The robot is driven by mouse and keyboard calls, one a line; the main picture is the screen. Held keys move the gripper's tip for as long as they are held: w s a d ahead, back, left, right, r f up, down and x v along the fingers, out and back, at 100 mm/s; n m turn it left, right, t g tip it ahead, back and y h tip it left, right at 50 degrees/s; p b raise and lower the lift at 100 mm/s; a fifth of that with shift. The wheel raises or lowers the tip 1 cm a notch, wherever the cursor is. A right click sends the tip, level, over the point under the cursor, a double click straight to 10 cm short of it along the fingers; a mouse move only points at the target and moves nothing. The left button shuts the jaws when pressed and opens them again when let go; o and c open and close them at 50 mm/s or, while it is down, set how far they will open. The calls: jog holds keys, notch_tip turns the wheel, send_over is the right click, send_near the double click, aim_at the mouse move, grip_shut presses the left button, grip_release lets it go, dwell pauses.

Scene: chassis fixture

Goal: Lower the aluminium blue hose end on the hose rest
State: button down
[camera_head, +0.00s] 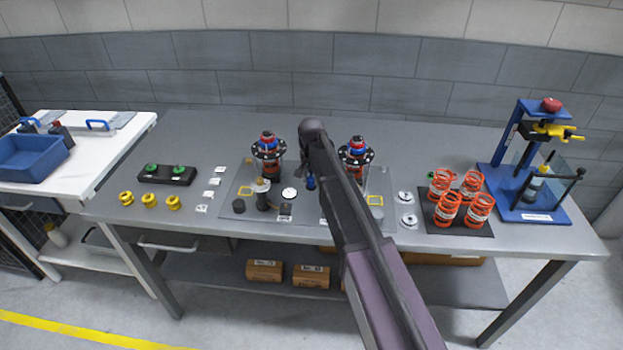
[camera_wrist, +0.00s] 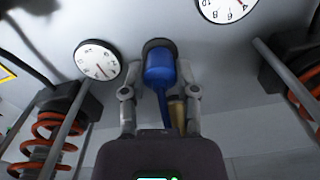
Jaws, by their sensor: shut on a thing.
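The blue hose end (camera_wrist: 160,68) is between the two fingers of my gripper (camera_wrist: 161,62) in the wrist view, and the fingers are shut on it. A blue hose runs back from it toward the palm, beside a brass-coloured piece (camera_wrist: 178,112). A dark round piece (camera_wrist: 155,44) shows right behind the hose end on the grey plate; it may be the hose rest. I cannot tell whether the two touch. In the head view a bit of blue (camera_head: 310,183) shows beside my arm, which hides most of the gripper.
A white dial (camera_wrist: 100,60) lies left of the hose end, another (camera_wrist: 222,8) to the right. Orange springs (camera_wrist: 40,135) on rods stand close on both sides. On the bench, orange springs (camera_head: 446,209) and a blue press (camera_head: 530,210) are at the right.

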jog(key=shift+f, duration=0.15)
jog(key=shift+c, duration=1.5)
grip_release()
notch_tip(320, 180, up, 7)
jog(key=p, duration=0.7)
jog(key=shift+s, duration=0.1)
